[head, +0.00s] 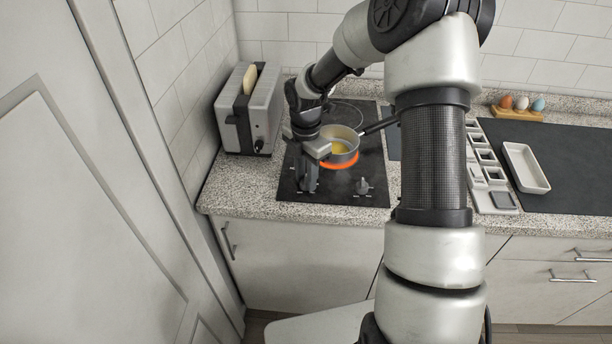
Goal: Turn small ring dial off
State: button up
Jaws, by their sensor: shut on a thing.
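A black cooktop (297,196) is set into the counter and has two dials near its front edge. My gripper (307,184) points down over the left dial and is shut on it; the fingers hide most of that dial, so its setting cannot be read. The right dial (363,187) stands free, with small white marks around it. A ring (341,188) glows orange under a saucepan (342,158) with yellow contents. Another ring (346,112) behind it is dark and partly hidden by the pan and my arm. Which dial belongs to the small ring cannot be read.
The pan's dark handle (380,124) sticks out right toward my arm. A toaster (250,110) with bread stands close on the left. A white tray (526,168) and an egg holder (517,113) are at right. A tall white door (60,200) fills the left.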

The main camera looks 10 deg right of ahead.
jog(key=o, duration=1.1)
jog(key=shift+c, duration=0.2)
notch_tip(320, 180, up, 18)
jog(key=p, duration=0.1)
jog(key=shift+f, duration=0.25)
